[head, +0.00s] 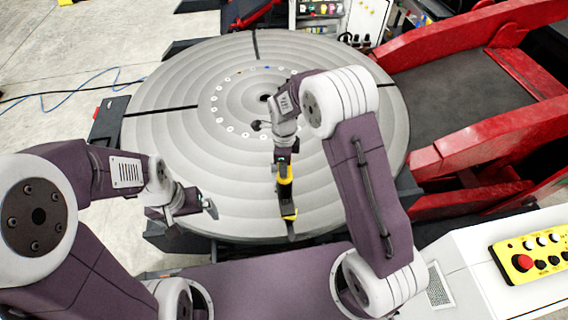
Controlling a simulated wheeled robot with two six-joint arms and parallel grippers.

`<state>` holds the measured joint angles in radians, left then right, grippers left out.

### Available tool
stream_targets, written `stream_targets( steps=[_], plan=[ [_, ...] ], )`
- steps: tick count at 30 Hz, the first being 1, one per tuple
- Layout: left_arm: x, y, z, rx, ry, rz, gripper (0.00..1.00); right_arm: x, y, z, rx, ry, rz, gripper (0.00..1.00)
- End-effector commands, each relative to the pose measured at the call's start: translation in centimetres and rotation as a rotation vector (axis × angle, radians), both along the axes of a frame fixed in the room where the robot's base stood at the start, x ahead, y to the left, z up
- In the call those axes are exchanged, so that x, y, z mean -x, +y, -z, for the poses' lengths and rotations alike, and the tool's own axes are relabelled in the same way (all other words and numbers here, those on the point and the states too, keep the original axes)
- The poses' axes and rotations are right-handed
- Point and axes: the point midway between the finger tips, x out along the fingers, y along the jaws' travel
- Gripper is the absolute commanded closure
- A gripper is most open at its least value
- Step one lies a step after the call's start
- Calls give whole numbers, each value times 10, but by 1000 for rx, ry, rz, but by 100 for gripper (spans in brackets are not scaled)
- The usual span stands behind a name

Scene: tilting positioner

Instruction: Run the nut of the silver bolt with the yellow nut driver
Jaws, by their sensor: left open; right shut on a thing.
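The yellow nut driver (287,192) is in my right gripper (283,160), which is shut on it above the front half of the round grey table (160,85). The driver has yellow and black parts, and its end lies near the table's front rim in the picture. My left gripper (207,203) is open and empty, over the front left edge of the table. A ring of small pale bolts or holes (221,120) surrounds the table's centre. I cannot tell which is the silver bolt or see its nut; my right arm hides part of the ring.
A red tilting frame (470,40) stands at the right. A yellow control box (535,255) with a red button sits on a white console at the lower right. A blue cable (85,85) lies on the floor at the left. The table's left side is clear.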

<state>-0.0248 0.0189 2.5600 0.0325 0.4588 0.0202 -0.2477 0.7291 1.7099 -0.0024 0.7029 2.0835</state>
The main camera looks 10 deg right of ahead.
Motion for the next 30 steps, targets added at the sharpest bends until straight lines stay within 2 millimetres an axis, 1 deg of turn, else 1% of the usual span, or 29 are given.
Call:
stream_targets(
  steps=[30],
  plan=[
    [0,0,3,0,0,0,0,0,0,6,-1,-1,1,100]
  ],
)
